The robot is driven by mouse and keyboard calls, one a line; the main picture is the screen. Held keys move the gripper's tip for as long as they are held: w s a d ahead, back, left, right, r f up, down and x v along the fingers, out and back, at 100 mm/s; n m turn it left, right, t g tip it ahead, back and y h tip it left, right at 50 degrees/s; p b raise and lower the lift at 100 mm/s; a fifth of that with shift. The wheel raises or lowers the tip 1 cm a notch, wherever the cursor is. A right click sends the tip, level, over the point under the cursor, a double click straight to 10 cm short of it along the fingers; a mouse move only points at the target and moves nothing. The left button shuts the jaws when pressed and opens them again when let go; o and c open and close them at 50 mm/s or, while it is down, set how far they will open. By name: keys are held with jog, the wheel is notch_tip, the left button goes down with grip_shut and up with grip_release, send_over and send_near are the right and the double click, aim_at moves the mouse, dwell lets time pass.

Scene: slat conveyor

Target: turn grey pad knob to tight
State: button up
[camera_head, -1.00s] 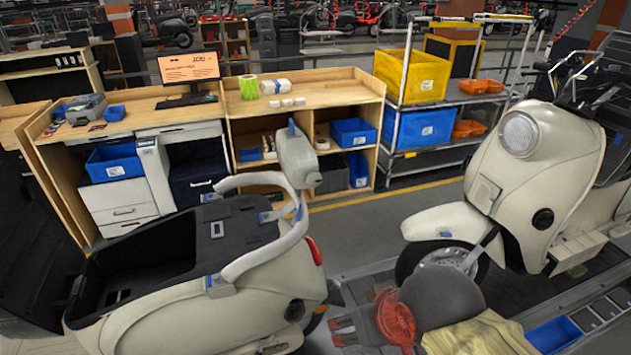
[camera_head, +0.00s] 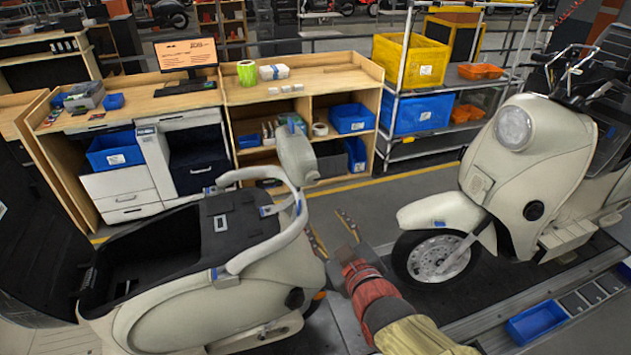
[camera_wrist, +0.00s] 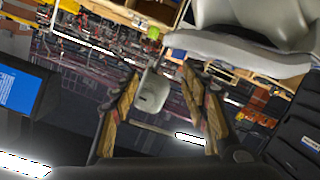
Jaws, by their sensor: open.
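The grey pad (camera_head: 297,158) is a pale rounded block, upright at the end of the white tube frame (camera_head: 270,255) over the left scooter (camera_head: 210,310). I cannot make out its knob clearly. A small blue piece shows at the pad's top. My gripper (camera_head: 328,228) is right of and below the pad, apart from it, with fingers spread and empty, pointing up. In the wrist view the pad (camera_wrist: 152,92) shows between the two open fingers of my gripper (camera_wrist: 160,82), some way beyond them.
A second cream scooter (camera_head: 530,160) stands close to the right of my arm. A wooden workbench (camera_head: 330,80) with blue bins stands behind. A blue tray (camera_head: 538,322) lies at the lower right. The floor between scooter and bench is free.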

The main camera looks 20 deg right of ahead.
aim_at(314, 180)
notch_tip(314, 180, up, 6)
jog(key=n+t, duration=0.1)
jog(key=t, duration=0.1)
jog(key=shift+w+a, duration=0.15)
jog(key=shift+w, duration=4.1)
jog(key=shift+c, duration=0.8)
jog(key=shift+f, duration=0.1)
jog(key=c, duration=1)
